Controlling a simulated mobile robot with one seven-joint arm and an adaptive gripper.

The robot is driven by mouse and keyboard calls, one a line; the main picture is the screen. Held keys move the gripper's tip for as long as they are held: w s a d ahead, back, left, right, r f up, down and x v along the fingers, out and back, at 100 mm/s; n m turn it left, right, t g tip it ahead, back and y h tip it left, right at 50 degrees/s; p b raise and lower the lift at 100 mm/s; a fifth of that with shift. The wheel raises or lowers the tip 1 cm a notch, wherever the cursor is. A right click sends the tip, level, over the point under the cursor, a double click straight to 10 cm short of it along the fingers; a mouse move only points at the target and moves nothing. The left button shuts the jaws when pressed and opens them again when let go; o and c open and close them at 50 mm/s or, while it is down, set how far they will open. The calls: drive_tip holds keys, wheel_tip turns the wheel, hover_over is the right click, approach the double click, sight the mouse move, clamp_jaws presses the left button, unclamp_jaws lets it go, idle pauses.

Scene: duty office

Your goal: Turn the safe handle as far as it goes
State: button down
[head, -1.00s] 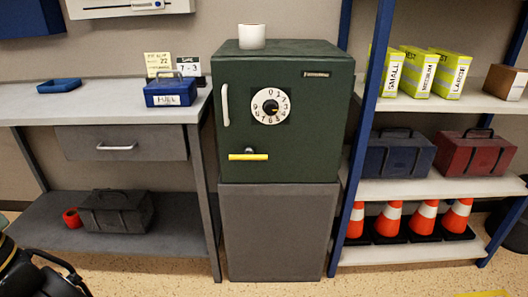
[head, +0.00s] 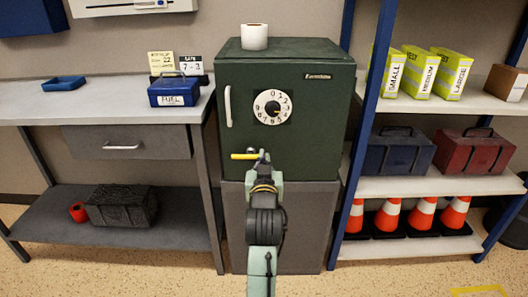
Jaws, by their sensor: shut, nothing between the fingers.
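The dark green safe (head: 325,120) stands on a grey pedestal, its door shut. Its handle, a yellow bar (head: 241,156), lies about level on the lower door, left of a round hub. My gripper (head: 262,155) is shut and empty at the right end of the handle, in front of the hub. The gripper hides the hub and the bar's right end. I cannot tell whether it touches the handle. A white number dial (head: 272,107) sits above, and a pale vertical grip (head: 228,106) is on the door's left side.
A white roll (head: 254,37) stands on the safe. On the left, a desk (head: 60,105) holds a blue FUEL box (head: 175,92) and two cards. On the right, a blue-framed shelf (head: 430,190) holds boxes, toolboxes and cones. Open floor lies in front.

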drive_tip(key=w+f+p, duration=0.2)
drive_tip(key=w+f, duration=0.2)
drive_tip(key=w, duration=0.6)
drive_tip(key=shift+w+f+p, duration=0.15)
drive_tip(key=shift+w+p, duration=0.2)
drive_tip(key=shift+w, duration=0.05)
drive_tip(key=shift+d+f+m+b, duration=0.3)
drive_tip(key=shift+f+m, duration=0.2)
drive_tip(key=shift+m, duration=0.6)
